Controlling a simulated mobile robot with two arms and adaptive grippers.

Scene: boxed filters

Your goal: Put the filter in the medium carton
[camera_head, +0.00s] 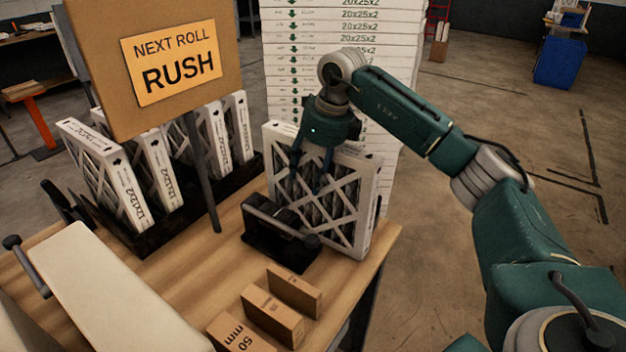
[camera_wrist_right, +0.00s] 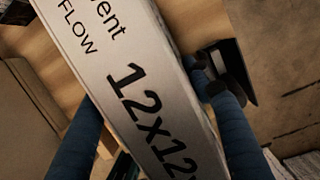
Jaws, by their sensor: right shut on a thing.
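A white-framed filter (camera_head: 363,220) with a dark pleated face and a lattice stands upright at the right of the wooden table. My right gripper (camera_head: 312,168) reaches down over its top edge and is shut on it. In the right wrist view, the filter's printed edge (camera_wrist_right: 135,90), marked 12x12, lies between my two blue fingers (camera_wrist_right: 158,135). Its lower edge is partly hidden by a black holder, and I cannot tell whether it touches the table. I cannot identify a medium carton in these views. My left gripper is not in view.
Several similar filters (camera_head: 105,172) stand in a black rack (camera_head: 150,240) at the left. A black holder (camera_head: 275,232) and small brown boxes (camera_head: 295,290) are on the table (camera_head: 180,270). A RUSH sign (camera_head: 172,62) rises on a post. A tall white stack (camera_head: 340,70) stands behind.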

